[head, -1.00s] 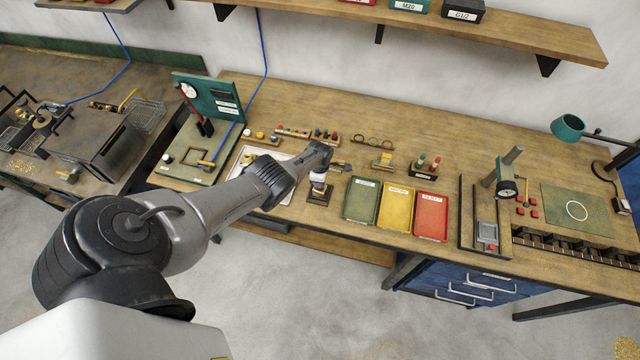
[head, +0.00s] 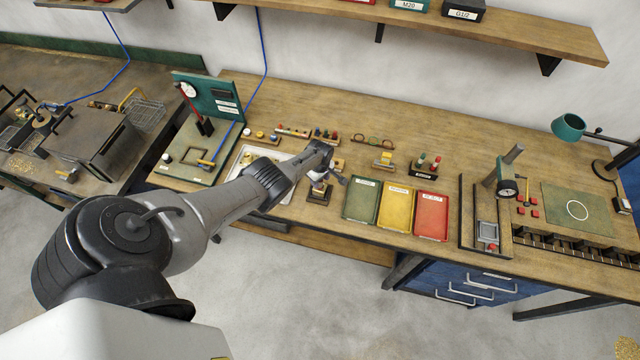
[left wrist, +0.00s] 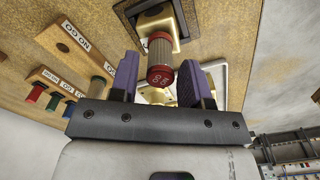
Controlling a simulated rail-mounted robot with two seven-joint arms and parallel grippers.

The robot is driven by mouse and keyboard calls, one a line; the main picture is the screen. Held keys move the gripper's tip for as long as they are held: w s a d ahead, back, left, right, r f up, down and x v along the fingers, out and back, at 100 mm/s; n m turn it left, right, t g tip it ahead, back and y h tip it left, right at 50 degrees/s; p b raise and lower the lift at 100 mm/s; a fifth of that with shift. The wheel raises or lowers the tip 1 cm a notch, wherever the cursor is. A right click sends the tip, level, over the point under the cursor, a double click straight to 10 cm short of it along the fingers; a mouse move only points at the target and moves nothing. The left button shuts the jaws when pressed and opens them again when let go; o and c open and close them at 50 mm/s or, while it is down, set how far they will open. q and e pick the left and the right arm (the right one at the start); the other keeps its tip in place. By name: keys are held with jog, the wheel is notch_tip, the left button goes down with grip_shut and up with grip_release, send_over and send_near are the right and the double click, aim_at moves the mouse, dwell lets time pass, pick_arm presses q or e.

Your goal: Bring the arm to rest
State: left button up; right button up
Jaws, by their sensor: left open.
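My left arm reaches from the lower left over the bench. Its gripper (head: 335,178) is open near a small dark stand (head: 319,194) at the bench's front. In the left wrist view, its two purple fingers (left wrist: 159,68) stand apart. A cylinder with a red, lettered end (left wrist: 160,76) and a grey knurled body shows between and beyond the fingertips. It stands at a brass block on a dark base (left wrist: 187,20). I cannot tell how far it is from the fingers. My right gripper is not in view.
Green (head: 361,200), yellow (head: 396,208) and red (head: 431,216) trays lie right of the gripper. A white tray (head: 246,160) lies partly behind my arm. A green-backed dial fixture (head: 205,125) stands left, a press (head: 505,180) right. Bare wood lies along the back.

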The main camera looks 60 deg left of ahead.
pick_arm(q)
jog(key=m, duration=0.5)
jog(key=c, duration=0.6)
jog(key=n, duration=0.6)
jog(key=shift+r+p, duration=0.1)
jog(key=shift+p, duration=0.2)
jog(key=n, duration=0.6)
jog(key=o, duration=0.6)
